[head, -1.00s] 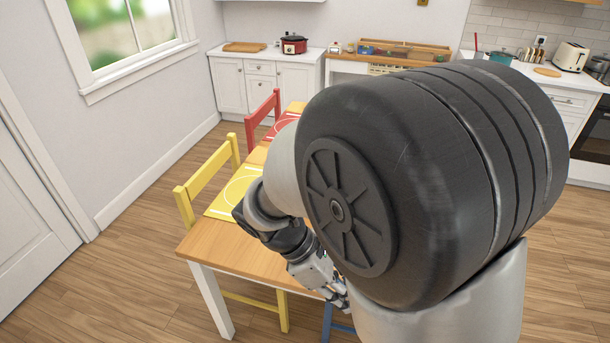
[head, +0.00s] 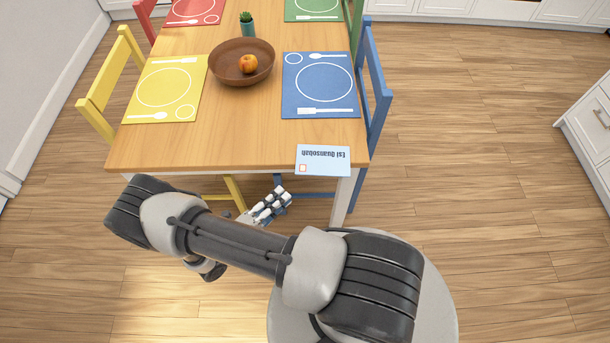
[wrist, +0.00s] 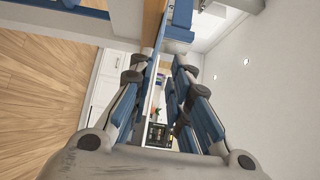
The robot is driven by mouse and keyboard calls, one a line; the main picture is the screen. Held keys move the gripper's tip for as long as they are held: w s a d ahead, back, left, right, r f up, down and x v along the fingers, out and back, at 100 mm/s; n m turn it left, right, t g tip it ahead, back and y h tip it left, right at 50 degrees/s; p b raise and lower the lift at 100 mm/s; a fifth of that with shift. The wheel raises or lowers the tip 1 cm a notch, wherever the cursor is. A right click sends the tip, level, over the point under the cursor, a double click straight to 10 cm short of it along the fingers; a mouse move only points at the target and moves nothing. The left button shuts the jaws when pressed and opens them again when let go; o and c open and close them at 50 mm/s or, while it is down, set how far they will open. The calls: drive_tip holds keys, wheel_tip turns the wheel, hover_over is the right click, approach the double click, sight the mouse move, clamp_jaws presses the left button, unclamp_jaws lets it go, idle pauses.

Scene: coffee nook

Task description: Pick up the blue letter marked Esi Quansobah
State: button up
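The light blue letter (head: 323,155) lies flat at the near right corner of the wooden table (head: 210,148). Its printed name, Esi Quansobah, is upside down in the head view, with a small red-outlined square at one corner. Its near edge reaches slightly past the table's front edge. My gripper (head: 283,196) is in front of the table, to the lower left of the letter and apart from it. In the wrist view my gripper (wrist: 163,75) has its fingers spread with a clear gap and nothing held.
A blue placemat (head: 320,85) lies behind the letter, and a yellow placemat (head: 167,90) at left. A brown bowl (head: 225,73) with fruit stands between them. A blue chair (head: 377,90) is at the table's right side, a yellow chair (head: 110,85) at left. Open floor lies right.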

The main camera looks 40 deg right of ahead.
sight(303, 174)
drive_tip(key=w+d+p, duration=0.2)
drive_tip(key=d, duration=0.7)
drive_tip(key=shift+d, duration=0.35)
clamp_jaws()
idle(0.4)
drive_tip(key=shift+s+r+p, duration=0.1)
drive_tip(key=shift+r+p, duration=0.85)
drive_tip(key=shift+r, duration=0.4)
drive_tip(key=shift+f, duration=0.15)
drive_tip(key=s+a+r, duration=0.1)
drive_tip(key=a+r, duration=0.1)
drive_tip(key=a, duration=0.5)
drive_tip(key=s+a+r, duration=0.1)
drive_tip(key=a+r, duration=0.2)
drive_tip(key=a, duration=0.3)
drive_tip(key=shift+s+a, duration=0.3)
drive_tip(key=shift+a, duration=0.1)
